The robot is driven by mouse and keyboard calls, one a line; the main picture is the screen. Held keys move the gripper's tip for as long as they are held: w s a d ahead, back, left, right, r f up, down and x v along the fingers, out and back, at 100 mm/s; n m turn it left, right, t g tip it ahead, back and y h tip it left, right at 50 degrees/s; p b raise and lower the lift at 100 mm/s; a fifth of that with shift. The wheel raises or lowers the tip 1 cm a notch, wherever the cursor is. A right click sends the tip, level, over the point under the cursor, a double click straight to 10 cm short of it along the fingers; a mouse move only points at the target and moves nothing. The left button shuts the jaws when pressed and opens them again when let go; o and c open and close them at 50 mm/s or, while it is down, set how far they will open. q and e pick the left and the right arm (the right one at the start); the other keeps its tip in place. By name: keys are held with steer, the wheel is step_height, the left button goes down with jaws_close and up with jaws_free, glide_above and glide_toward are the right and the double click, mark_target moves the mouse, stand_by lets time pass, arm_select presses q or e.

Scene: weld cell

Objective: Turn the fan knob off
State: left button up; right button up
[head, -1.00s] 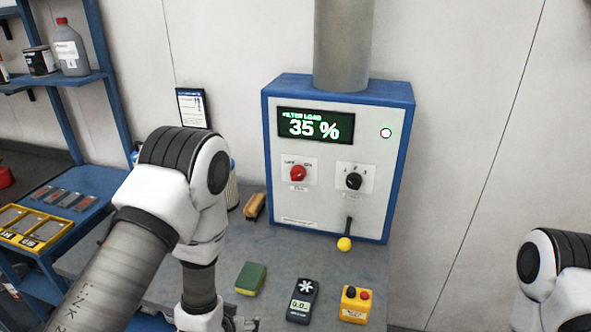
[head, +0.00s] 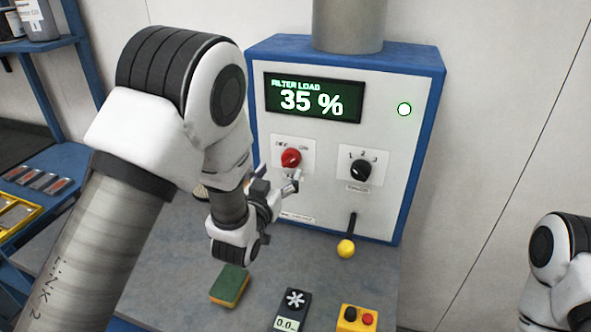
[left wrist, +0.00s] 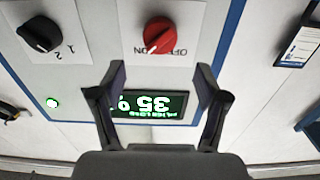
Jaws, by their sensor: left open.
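The fan knob is taken to be the red knob (head: 291,157) on the white panel of the blue cabinet, on a plate marked OFF and ON. In the left wrist view, the red knob (left wrist: 160,35) appears upside down, its white pointer line aimed toward the ON side. My left gripper (head: 280,185) is open and empty, in front of the panel just below the red knob in the head view. In the left wrist view, its two fingers (left wrist: 161,82) are spread apart, with no contact with the knob visible. My right gripper is out of view; only part of my right arm shows.
Right of the red knob is a black knob (head: 361,170) marked 1, 2, 3. Below it hangs a lever with a yellow ball (head: 346,249). The display (head: 313,98) reads 35 %. A sponge (head: 230,286), meter (head: 291,309) and yellow button box (head: 357,318) lie on the bench.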

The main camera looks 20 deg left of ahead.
mark_target(288, 164)
arm_select(q)
steer(key=w+p, duration=0.1)
steer(key=w, duration=0.3)
steer(key=w+f+p, duration=0.1)
steer(key=w, duration=0.1)
steer(key=shift+w+d+p, duration=0.1)
steer(key=shift+w+p, duration=0.15)
steer(key=shift+p, duration=0.05)
steer(key=shift+w, duration=0.15)
steer(key=shift+w+f, duration=0.15)
steer(key=shift+w, duration=0.05)
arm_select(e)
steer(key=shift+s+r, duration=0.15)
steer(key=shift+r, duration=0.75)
arm_select(q)
steer(key=shift+w, duration=0.1)
steer(key=c, duration=1.2)
